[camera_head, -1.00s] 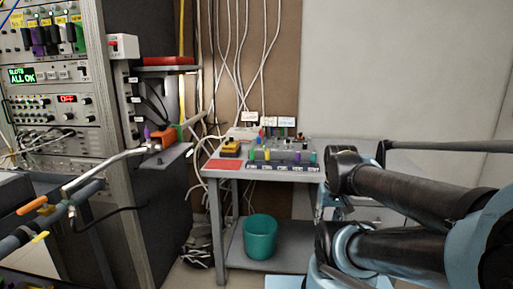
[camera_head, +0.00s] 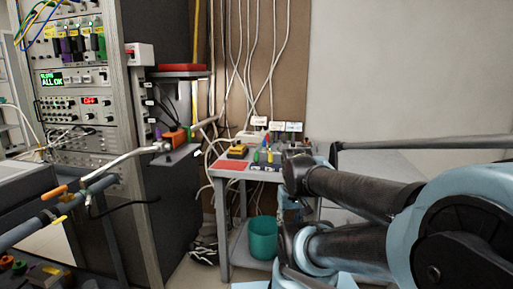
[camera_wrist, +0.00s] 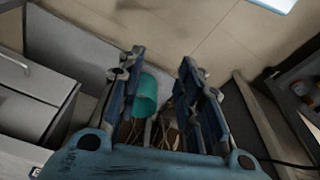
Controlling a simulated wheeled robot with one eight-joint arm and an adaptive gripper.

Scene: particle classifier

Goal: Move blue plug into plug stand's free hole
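My gripper (camera_wrist: 162,62) is open and empty in the wrist view, its two blue fingers spread and pointing toward the floor. The plug stand (camera_head: 262,168) is a dark labelled strip on the front of the small grey table in the head view. Several coloured plugs stand in it, with green and yellow ones visible. My arm covers the right part of the stand. I cannot make out the blue plug or the free hole for certain. Neither the stand nor a plug shows between the fingers.
The grey table (camera_head: 222,174) also holds a red mat (camera_head: 229,165) and a yellow device (camera_head: 237,151). A teal bin (camera_head: 263,238) stands on its lower shelf and shows beyond the fingers (camera_wrist: 146,92). A tall equipment rack (camera_head: 84,140) stands at left.

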